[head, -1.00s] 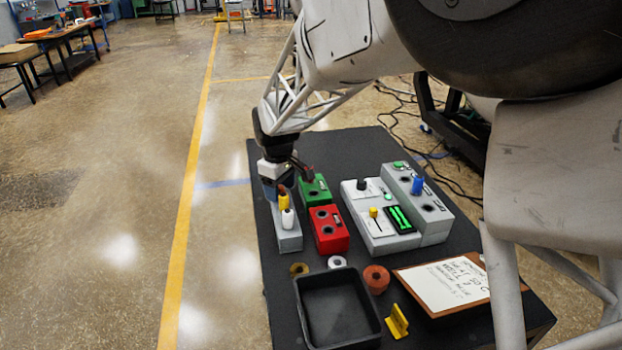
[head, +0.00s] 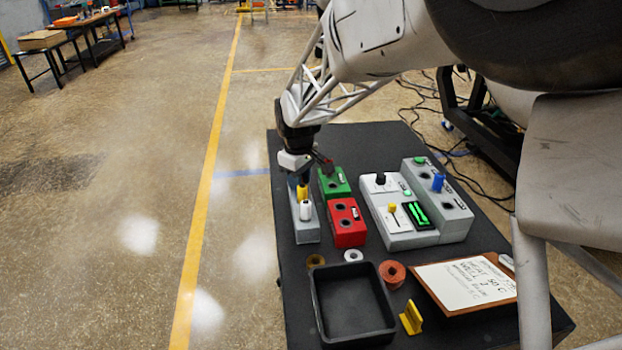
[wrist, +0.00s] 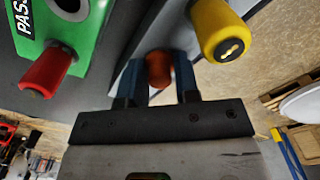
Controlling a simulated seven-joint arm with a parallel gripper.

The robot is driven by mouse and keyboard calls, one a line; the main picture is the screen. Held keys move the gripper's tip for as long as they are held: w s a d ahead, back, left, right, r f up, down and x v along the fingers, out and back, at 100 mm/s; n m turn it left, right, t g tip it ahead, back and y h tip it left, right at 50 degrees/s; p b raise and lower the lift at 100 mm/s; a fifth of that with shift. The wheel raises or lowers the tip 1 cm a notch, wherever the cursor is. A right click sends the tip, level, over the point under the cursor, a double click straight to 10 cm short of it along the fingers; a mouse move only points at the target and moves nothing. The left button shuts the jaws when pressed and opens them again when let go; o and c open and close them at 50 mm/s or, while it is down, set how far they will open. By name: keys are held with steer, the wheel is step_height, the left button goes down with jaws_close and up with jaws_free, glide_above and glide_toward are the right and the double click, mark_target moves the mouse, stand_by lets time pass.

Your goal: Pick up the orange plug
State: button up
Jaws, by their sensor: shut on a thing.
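The orange plug (wrist: 158,68) is between the two blue fingers of my gripper (wrist: 164,80) in the wrist view. My gripper is shut on it. In the head view my gripper (head: 294,182) is low at the far end of the grey block (head: 307,232), and the orange plug is hidden there. I cannot tell whether the plug's lower end is still in the block. A yellow plug (head: 303,191) stands close beside the gripper on the same block, and it also shows in the wrist view (wrist: 221,30). A white plug (head: 306,210) stands nearer on that block.
A green block (head: 336,186) with a red plug (wrist: 47,72) and a red block (head: 347,224) stand just right of the grey block. Grey control boxes (head: 397,212) are further right. A black tray (head: 352,337), rings and a clipboard (head: 465,283) lie nearer.

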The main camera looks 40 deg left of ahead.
steer(key=shift+r, duration=0.1)
steer(key=shift+r, duration=4.9)
steer(key=shift+w, duration=0.1)
steer(key=w+d+m, duration=0.3)
steer(key=w+d, duration=0.6)
steer(key=d, duration=0.4)
steer(key=w+d+m, duration=0.3)
steer(key=w+d, duration=0.7)
steer(key=d, duration=0.3)
steer(key=shift+w+d+r, duration=0.15)
steer(key=shift+d+r, duration=0.15)
steer(key=shift+r, duration=0.15)
steer(key=shift+f, duration=0.15)
steer(key=shift+f, duration=2.05)
steer(key=shift+f, duration=1.05)
